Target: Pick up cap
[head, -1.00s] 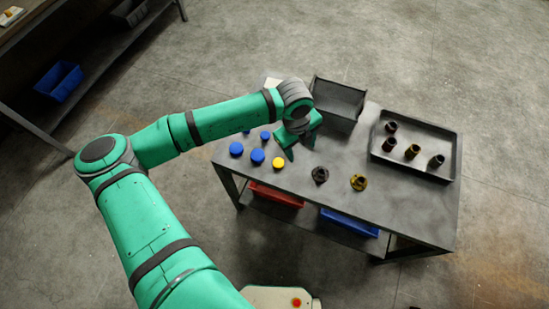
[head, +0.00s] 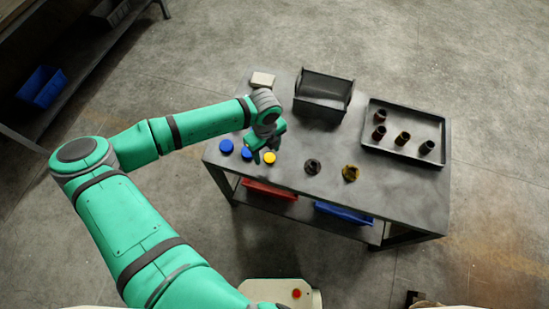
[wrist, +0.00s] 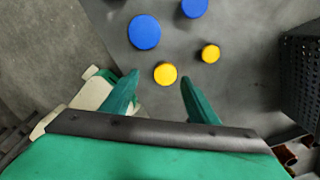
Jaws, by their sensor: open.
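Two blue caps (head: 226,146) and a yellow cap (head: 269,158) show on the left part of the grey table in the head view. My gripper (head: 264,154) is over this group and hides part of it. In the wrist view, my gripper (wrist: 159,79) is open and empty. A yellow cap (wrist: 165,74) appears between its fingertips; I cannot tell the height gap. A second yellow cap (wrist: 210,53) lies up and right of it. A large blue cap (wrist: 144,32) and another blue cap (wrist: 194,7) lie farther up.
A dark bin (head: 323,95) stands at the table's back. A tray (head: 373,148) at right holds several dark fittings. A black fitting (head: 312,167) and a brass one (head: 350,173) stand right of the caps.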

